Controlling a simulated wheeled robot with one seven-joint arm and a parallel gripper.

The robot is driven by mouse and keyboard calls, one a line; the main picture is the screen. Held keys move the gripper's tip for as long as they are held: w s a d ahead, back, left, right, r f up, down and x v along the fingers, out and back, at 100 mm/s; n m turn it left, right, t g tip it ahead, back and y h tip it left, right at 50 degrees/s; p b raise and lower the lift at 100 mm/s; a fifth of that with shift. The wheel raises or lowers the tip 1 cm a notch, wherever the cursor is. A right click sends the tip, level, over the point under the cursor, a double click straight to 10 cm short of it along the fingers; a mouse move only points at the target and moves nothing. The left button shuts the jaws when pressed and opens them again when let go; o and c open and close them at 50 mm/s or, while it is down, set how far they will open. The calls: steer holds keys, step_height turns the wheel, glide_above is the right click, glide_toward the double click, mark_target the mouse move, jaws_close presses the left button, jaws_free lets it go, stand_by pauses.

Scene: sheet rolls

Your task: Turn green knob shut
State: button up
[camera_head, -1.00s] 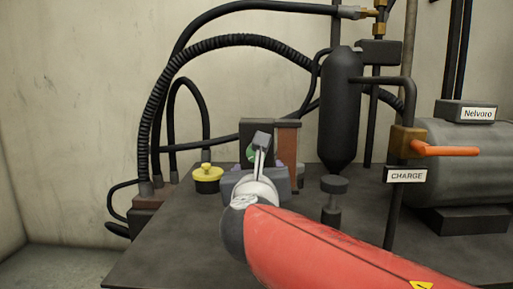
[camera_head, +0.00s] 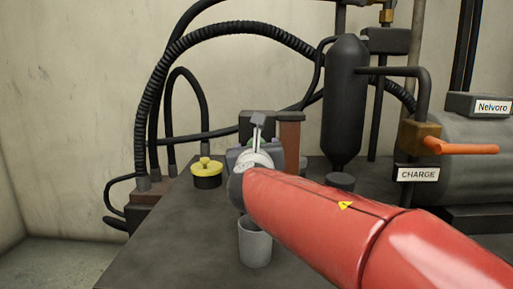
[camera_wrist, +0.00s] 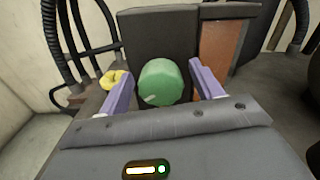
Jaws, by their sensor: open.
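The green knob (camera_wrist: 161,82) shows in the wrist view, mounted on the front of a dark block (camera_wrist: 155,30), with a pale mark at its lower left. My gripper (camera_wrist: 164,80) is open, with one purple-grey finger on each side of the knob. A gap shows between each finger and the knob, and I cannot tell whether the fingertips reach past its face. In the head view my gripper (camera_head: 256,150) is in front of the dark block (camera_head: 258,122), and my wrist hides the knob.
A yellow-topped knob (camera_head: 206,168) stands left of my gripper. A grey cup (camera_head: 255,243) stands below my red arm. A brown post (camera_head: 290,143) adjoins the block. A black cylinder (camera_head: 345,100), an orange lever (camera_head: 462,147) and a CHARGE sign (camera_head: 418,174) are at right.

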steer(key=c, duration=1)
